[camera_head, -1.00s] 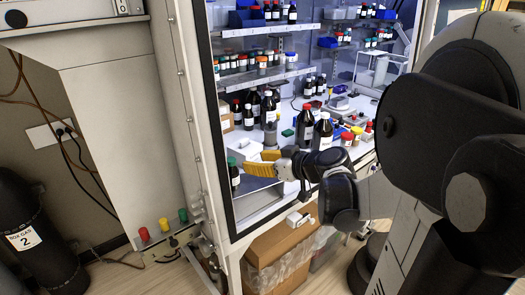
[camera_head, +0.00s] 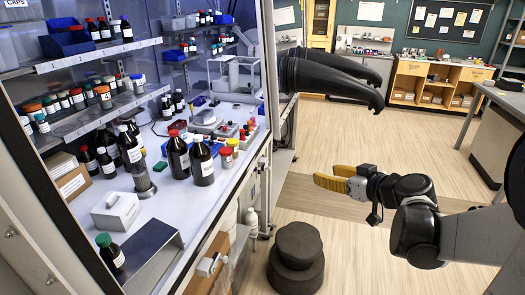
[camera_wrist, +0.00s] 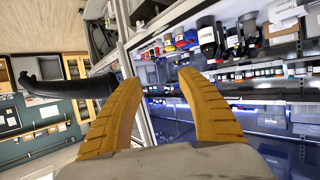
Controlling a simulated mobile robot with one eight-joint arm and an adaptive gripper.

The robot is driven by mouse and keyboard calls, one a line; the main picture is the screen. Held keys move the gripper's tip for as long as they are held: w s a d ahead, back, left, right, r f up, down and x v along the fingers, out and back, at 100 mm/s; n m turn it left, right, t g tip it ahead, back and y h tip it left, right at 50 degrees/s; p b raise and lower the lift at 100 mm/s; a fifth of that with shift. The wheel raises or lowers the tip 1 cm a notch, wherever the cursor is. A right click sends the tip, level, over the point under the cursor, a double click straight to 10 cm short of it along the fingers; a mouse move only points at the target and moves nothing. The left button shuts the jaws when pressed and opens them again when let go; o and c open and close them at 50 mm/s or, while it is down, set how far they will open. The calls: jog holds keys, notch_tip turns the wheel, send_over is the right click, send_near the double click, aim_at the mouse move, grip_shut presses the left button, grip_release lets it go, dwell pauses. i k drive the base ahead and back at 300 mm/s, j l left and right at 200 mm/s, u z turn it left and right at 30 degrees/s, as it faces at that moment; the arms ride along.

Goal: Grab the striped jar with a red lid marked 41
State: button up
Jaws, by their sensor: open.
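I cannot make out a jar with stripes or the number 41 in either view. A small jar with a red lid (camera_head: 226,158) stands near the front edge of the cabinet's work surface, beside a yellow-lidded jar (camera_head: 232,146); its marking is too small to read. My gripper (camera_head: 328,178), with yellow fingers, is open and empty. It is outside the cabinet, right of the jars and above the wooden floor. In the wrist view the gripper (camera_wrist: 158,82) has nothing between its fingers, and the cabinet shows beyond it, tilted.
Dark bottles (camera_head: 178,155) stand left of the jars, with a white box (camera_head: 116,211) nearby. Shelves (camera_head: 110,108) of lidded jars hang above. Black gloves (camera_head: 325,75) stick out from the cabinet. A dark round stool-like object (camera_head: 296,260) stands on the floor. Floor at right is open.

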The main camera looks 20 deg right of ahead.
aim_at(225, 153)
jog(key=i+z, duration=0.2)
jog(key=i, duration=0.2)
jog(key=i+j+z, duration=0.15)
jog(key=i, duration=0.25)
jog(key=i+j+z, duration=0.2)
jog(key=i, duration=0.15)
